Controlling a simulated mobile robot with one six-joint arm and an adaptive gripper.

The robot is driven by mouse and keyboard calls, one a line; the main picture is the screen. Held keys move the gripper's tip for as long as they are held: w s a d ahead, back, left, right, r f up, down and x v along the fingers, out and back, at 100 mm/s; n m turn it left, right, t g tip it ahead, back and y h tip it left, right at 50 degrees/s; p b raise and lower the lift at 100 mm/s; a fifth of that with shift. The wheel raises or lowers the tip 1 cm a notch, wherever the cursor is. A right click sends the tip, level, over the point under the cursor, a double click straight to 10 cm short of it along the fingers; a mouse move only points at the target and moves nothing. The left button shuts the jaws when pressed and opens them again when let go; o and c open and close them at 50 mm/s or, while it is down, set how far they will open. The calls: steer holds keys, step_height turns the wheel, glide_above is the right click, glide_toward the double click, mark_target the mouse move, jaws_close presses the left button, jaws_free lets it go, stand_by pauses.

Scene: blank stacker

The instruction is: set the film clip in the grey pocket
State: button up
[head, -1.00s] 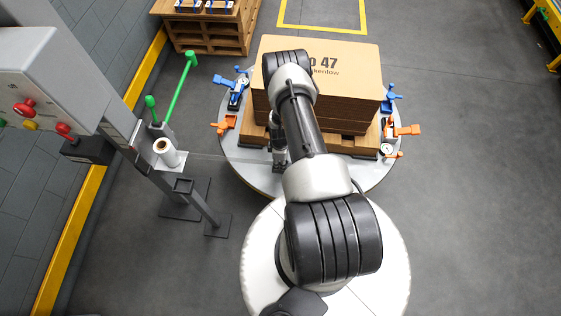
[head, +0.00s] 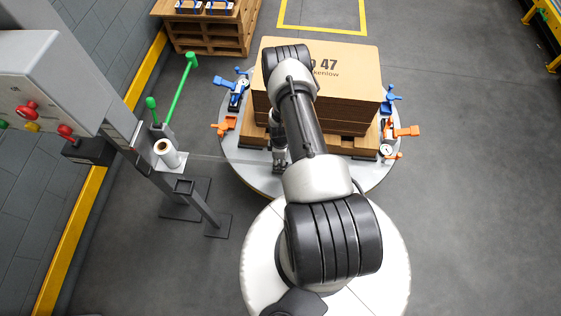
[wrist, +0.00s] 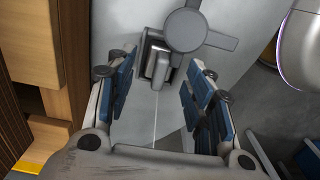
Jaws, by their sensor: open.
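My gripper (wrist: 160,64) is open in the wrist view, with its blue-padded fingers spread wide and nothing between the pads. Just ahead of the fingertips, a small light-grey block (wrist: 158,66) sits in a darker grey holder (wrist: 155,41) on the pale turntable top. I cannot tell for sure whether these are the film clip and the grey pocket. A round grey disc (wrist: 185,30) is beside them. In the head view my gripper (head: 279,158) is low at the turntable's near left, partly hidden by my arm.
A stack of brown cardboard blanks (head: 345,75) stands on the turntable (head: 240,165). Blue clamps (head: 390,95) and orange clamps (head: 405,131) line its sides. A white film roll (head: 168,154) stands by the grey post at left.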

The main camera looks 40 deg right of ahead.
steer(key=w+a+r+m+t+p, duration=0.1)
steer(key=w+a+r, duration=0.15)
steer(key=r, duration=1.15)
steer(key=w+a+r+m+p, duration=0.1)
steer(key=w+a+r, duration=0.15)
steer(key=r, duration=1.15)
steer(key=w+a+r+m+t+p, duration=0.1)
steer(key=w+a+r, duration=0.15)
steer(key=r, duration=1.15)
steer(key=s+a+r+m+t, duration=0.1)
steer(key=s+a+r, duration=0.25)
steer(key=r, duration=0.45)
steer(key=s+a+r+m, duration=0.1)
steer(key=s+a+r, duration=0.2)
steer(key=a+r, duration=0.35)
steer(key=s+a+r+m, duration=0.1)
steer(key=s+a+r, duration=0.2)
steer(key=s, duration=0.5)
steer(key=s+a+r+m+t, duration=0.1)
steer(key=s+a+r+m, duration=0.1)
steer(key=s+r, duration=0.3)
steer(key=s+a, duration=0.1)
steer(key=s, duration=0.1)
steer(key=shift+s+t, duration=0.3)
steer(key=shift+s, duration=0.1)
steer(key=shift+r, duration=0.1)
